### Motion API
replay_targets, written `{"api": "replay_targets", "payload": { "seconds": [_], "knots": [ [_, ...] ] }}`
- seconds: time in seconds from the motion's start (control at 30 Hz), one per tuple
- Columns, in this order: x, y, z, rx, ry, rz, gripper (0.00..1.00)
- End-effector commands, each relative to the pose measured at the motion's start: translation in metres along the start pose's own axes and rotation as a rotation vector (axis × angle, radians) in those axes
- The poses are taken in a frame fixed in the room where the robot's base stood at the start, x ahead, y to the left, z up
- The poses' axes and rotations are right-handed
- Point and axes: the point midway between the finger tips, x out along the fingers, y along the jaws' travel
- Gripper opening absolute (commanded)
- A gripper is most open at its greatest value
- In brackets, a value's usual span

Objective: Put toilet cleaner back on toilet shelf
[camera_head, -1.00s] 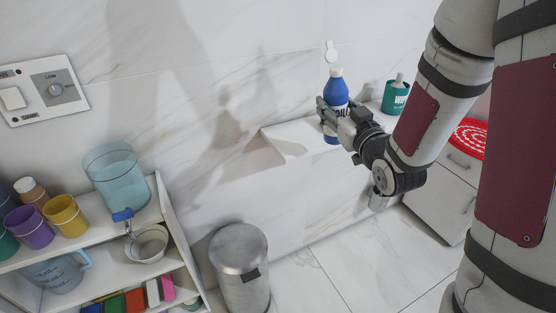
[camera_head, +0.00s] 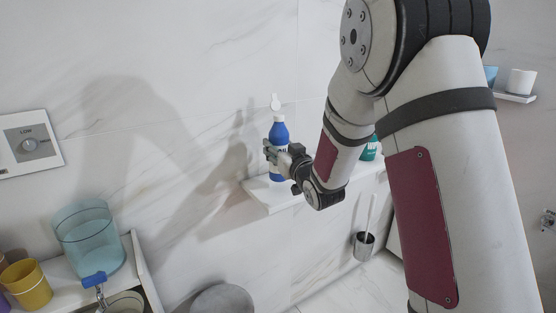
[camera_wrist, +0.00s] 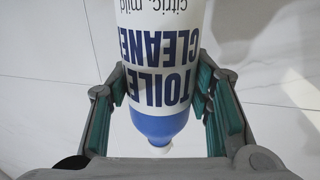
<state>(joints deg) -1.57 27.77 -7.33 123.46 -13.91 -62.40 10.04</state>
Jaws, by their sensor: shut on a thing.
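The toilet cleaner (camera_head: 279,134) is a blue bottle with a white cap and a white label. My gripper (camera_head: 272,152) is shut around its middle and holds it upright at the white wall shelf (camera_head: 270,198). In the wrist view the bottle (camera_wrist: 165,60) fills the middle, its label reading "TOILET CLEANER", between the green pads of my gripper (camera_wrist: 160,100). I cannot tell whether the bottle's base touches the shelf. My arm hides part of the shelf to the right.
A green tub (camera_head: 370,150) stands on the shelf, partly behind my arm. A toilet brush holder (camera_head: 363,244) is below. At left, a rack holds a blue water dispenser (camera_head: 90,240) and a yellow cup (camera_head: 27,286).

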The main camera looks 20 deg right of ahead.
Motion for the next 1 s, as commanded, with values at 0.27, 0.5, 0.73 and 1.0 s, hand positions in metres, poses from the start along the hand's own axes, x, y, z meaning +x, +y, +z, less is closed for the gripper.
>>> {"api": "replay_targets", "payload": {
  "seconds": [0.27,0.5,0.73,1.0],
  "knots": [
    [0.008,-0.002,0.013,0.000,0.000,0.000,0.07],
    [0.008,-0.001,0.036,0.000,0.002,0.000,0.07],
    [0.008,-0.001,0.036,0.000,0.003,0.000,0.07],
    [0.007,-0.001,0.038,0.000,0.000,0.000,0.66]
  ]
}}
